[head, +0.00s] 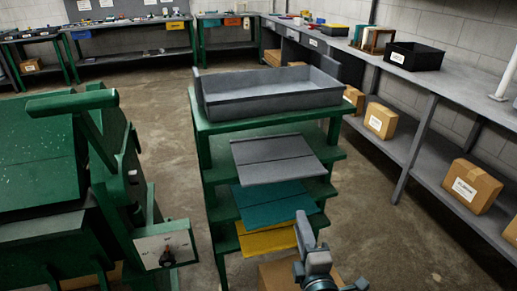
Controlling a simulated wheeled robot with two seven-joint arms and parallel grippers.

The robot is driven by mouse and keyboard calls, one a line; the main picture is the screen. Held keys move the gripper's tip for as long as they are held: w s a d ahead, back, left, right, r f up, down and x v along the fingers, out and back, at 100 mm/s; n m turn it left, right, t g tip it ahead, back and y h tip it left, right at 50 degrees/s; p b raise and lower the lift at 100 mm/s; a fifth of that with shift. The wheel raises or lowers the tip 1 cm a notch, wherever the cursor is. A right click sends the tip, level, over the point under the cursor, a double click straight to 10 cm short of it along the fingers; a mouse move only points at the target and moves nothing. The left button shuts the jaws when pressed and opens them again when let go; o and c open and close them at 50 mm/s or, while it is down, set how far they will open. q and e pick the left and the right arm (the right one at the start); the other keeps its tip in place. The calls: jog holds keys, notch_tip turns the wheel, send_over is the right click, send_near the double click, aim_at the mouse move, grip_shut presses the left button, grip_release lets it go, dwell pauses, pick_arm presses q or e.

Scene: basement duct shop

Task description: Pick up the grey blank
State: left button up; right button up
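The grey blank (278,158) is a flat, dark grey sheet with a line across it. It lies on the upper shelf of a green stand (199,128), below the tray on top, and its near part sticks out toward me. My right gripper (305,232) is at the bottom of the head view, nearer to me and lower in the picture than the grey blank, apart from it. Its fingers overlap in this view, so I cannot tell whether they are open. Nothing clearly shows held in it. My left gripper is not in view.
A teal blank (272,205) and a yellow blank (266,242) lie on lower shelves. A grey tray (270,103) tops the stand. A green machine (50,160) stands left. A grey bench (410,85) with boxes underneath runs along the right. Floor between is clear.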

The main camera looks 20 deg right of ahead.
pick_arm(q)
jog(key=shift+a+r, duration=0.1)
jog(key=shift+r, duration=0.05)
pick_arm(e)
jog(key=shift+s+d+r, duration=0.15)
jog(key=shift+r, duration=0.6)
